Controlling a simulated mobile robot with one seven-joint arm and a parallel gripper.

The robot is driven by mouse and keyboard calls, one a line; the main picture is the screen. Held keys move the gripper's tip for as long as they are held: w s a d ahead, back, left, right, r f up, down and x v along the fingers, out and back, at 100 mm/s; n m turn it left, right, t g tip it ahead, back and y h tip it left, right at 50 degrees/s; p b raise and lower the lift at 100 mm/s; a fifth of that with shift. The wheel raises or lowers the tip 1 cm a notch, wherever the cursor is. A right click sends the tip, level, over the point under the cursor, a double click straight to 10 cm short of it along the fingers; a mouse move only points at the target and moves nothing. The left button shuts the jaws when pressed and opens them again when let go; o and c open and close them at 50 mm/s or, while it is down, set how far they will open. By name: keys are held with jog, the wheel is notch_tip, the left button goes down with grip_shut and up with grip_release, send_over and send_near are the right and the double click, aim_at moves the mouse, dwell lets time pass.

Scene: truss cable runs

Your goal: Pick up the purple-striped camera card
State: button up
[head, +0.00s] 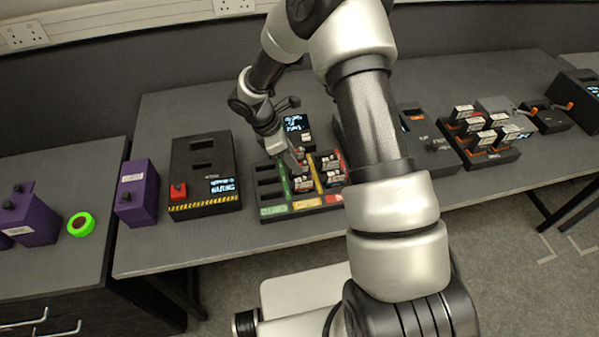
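A black sorting tray (264,193) with green, yellow and red strips sits mid-table. Several small cards with white labels, including one card (331,180) on the right, stand in its slots. Another card (303,184) stands in the middle column, just below my gripper. My gripper (294,165) points down over the tray's middle columns, close to the cards. Its fingertips are too small and dark to tell whether they are open, shut or touching a card. I cannot make out a purple stripe on any card. My arm hides part of the table right of the tray.
A black device (296,127) with a lit screen stands behind the tray. A black box (205,165) with a red button is to the left. A rack (487,157) of labelled blocks is to the right. Purple cases (137,192) and a green roll (81,224) are at far left.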

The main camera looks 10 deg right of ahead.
aim_at(305, 167)
jog(key=shift+w+p+x, duration=0.15)
jog(key=shift+x, duration=1.2)
jog(key=shift+w+p+x, duration=0.15)
jog(key=shift+x, duration=1.2)
grip_shut()
